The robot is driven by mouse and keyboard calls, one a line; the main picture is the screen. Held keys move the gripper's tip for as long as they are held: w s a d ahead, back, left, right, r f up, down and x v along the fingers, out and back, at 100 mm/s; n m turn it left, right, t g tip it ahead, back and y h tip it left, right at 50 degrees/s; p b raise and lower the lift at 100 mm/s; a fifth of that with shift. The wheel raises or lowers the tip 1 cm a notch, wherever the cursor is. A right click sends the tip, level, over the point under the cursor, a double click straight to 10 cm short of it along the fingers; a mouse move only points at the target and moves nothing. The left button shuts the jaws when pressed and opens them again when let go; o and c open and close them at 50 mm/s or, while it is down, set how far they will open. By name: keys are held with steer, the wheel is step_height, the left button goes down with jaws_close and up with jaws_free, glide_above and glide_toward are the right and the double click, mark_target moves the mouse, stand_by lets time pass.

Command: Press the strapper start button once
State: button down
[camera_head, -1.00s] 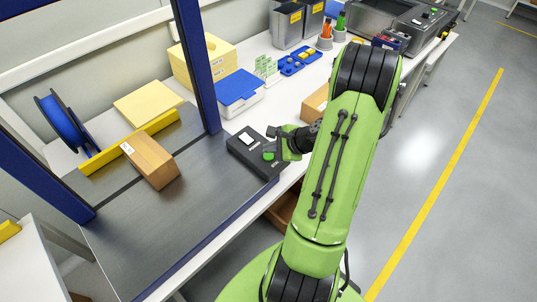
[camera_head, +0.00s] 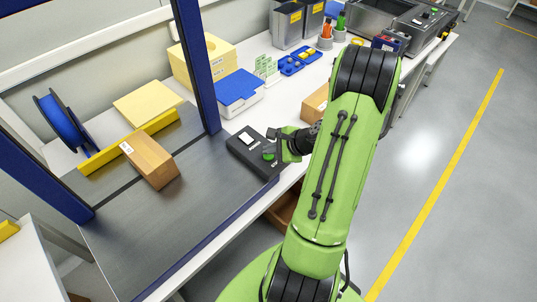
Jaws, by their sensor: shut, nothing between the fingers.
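The black control box (camera_head: 246,156) of the strapper sits at the right edge of the machine's metal top, with a white label or screen (camera_head: 246,138) on it. A round green button (camera_head: 269,156) shows on the box's right part. My gripper (camera_head: 277,152) is shut and empty, with its fingers right at the green button. I cannot tell whether the fingertips touch it. A brown carton (camera_head: 150,162) lies on the metal top against the yellow guide bar.
The blue strapper frame post (camera_head: 196,68) rises left of the box. A blue-lidded container (camera_head: 238,91) and a yellow stack (camera_head: 208,62) stand behind. Another carton (camera_head: 315,104) is partly hidden by my arm. The grey floor at right is clear.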

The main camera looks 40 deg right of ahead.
mark_target(271, 157)
steer(key=shift+f+b, duration=0.3)
steer(key=shift+f, duration=0.1)
stand_by(0.5)
steer(key=shift+r+p, duration=0.75)
steer(key=shift+r, duration=0.1)
step_height(271, 157, up, 5)
steer(key=p, duration=0.4)
steer(key=shift+r+p, duration=0.1)
steer(key=shift+p, duration=0.25)
